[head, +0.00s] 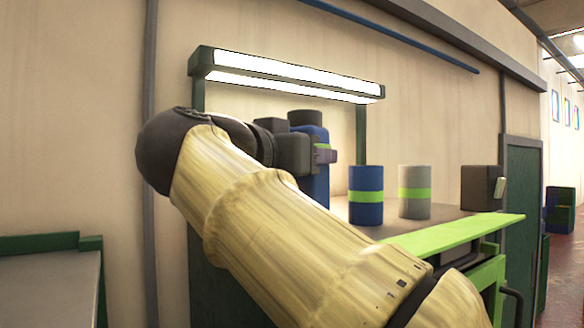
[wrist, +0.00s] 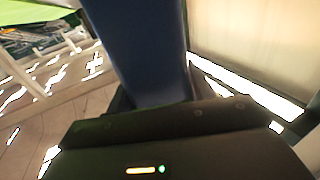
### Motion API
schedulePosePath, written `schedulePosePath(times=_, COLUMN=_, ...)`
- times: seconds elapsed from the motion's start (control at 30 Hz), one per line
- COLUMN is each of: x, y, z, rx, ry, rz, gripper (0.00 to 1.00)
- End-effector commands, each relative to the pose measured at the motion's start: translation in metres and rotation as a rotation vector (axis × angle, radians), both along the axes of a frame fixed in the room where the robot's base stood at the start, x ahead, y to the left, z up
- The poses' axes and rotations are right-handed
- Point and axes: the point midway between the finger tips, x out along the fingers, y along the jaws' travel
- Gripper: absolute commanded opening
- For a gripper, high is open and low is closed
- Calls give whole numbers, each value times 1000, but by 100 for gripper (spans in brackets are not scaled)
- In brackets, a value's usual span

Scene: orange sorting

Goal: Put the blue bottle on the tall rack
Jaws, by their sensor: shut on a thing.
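The blue bottle (head: 316,183) has a dark cap and is upright or nearly so in the head view. My gripper (head: 322,155) is shut around its upper part, at a green band. The bottle's lower end is partly hidden behind my arm, so I cannot tell whether it touches the bench. In the wrist view the blue bottle (wrist: 140,45) runs up from between the jaws, and my gripper (wrist: 150,104) fills the bottom. I cannot make out a tall rack for certain in either view.
A blue can (head: 366,208) and a grey can (head: 414,205), both green-banded, stand on the bench (head: 452,213) right of the bottle. A dark box (head: 480,188) stands farther right. A lit lamp frame (head: 290,72) spans above. A grey-topped table (head: 48,285) at lower left is bare.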

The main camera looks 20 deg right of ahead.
Motion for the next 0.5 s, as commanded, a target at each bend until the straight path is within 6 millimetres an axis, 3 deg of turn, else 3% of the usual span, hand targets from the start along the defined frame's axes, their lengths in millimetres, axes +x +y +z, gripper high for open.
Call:
schedulePosePath(times=0.2, x=-1, y=-3, z=-15, rx=-1, ry=-1, rz=-6, gripper=21)
schedulePosePath(times=0.5, x=-1, y=-3, z=-17, rx=0, ry=-1, rz=-7, gripper=21)
